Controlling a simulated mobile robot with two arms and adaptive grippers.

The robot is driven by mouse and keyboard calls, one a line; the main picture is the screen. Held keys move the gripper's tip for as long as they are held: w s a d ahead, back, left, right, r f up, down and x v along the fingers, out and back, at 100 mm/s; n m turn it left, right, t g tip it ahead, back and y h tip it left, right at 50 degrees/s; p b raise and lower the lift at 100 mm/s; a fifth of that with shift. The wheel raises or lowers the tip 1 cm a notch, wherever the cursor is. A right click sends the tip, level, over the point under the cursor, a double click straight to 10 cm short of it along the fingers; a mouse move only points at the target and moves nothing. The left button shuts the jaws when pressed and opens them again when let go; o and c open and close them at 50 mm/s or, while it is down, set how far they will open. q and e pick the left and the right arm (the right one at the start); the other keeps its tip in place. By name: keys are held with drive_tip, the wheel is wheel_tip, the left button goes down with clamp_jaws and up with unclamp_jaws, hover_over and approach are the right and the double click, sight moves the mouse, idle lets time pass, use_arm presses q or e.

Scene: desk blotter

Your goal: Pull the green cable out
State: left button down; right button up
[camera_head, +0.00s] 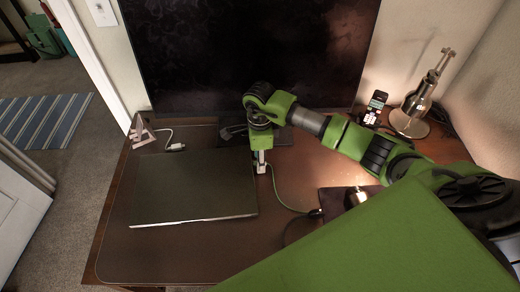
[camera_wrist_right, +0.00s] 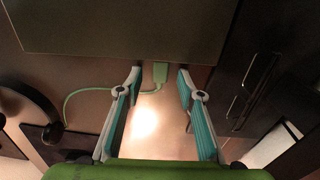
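A dark closed laptop (camera_head: 192,187) lies on the blotter; its edge also shows at the top of the right wrist view (camera_wrist_right: 110,40). A green cable (camera_head: 287,203) runs from beside the laptop's right edge toward the front right. In the right wrist view its green connector (camera_wrist_right: 160,73) sits at the laptop edge and the cable (camera_wrist_right: 85,92) curves away left. My right gripper (camera_head: 260,163) is beside the laptop's right edge. In the wrist view its fingers (camera_wrist_right: 160,92) are open, one each side of the connector, with gaps visible. My left gripper is not in view.
A lamp (camera_head: 412,110) and a phone (camera_head: 376,103) stand at the back right. A dark pad (camera_head: 338,199) lies at the right. A white cable end (camera_head: 174,147) and a small stand (camera_head: 140,132) are at the back left. A large screen stands behind.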

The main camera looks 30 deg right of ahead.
sight(279, 164)
drive_tip(key=shift+f, duration=0.3)
clamp_jaws()
drive_tip(key=shift+d, duration=0.15)
drive_tip(key=shift+s+d, duration=0.2)
drive_tip(key=shift+d, duration=0.25)
drive_tip(key=shift+s+d, duration=0.3)
drive_tip(key=shift+d, duration=0.5)
drive_tip(key=shift+s+d, duration=0.35)
drive_tip(key=shift+d, duration=0.5)
drive_tip(key=shift+s+d, duration=0.3)
drive_tip(key=shift+d, duration=0.5)
drive_tip(key=shift+r, duration=0.15)
drive_tip(key=shift+r+p, duration=1.05)
drive_tip(key=shift+r, duration=0.85)
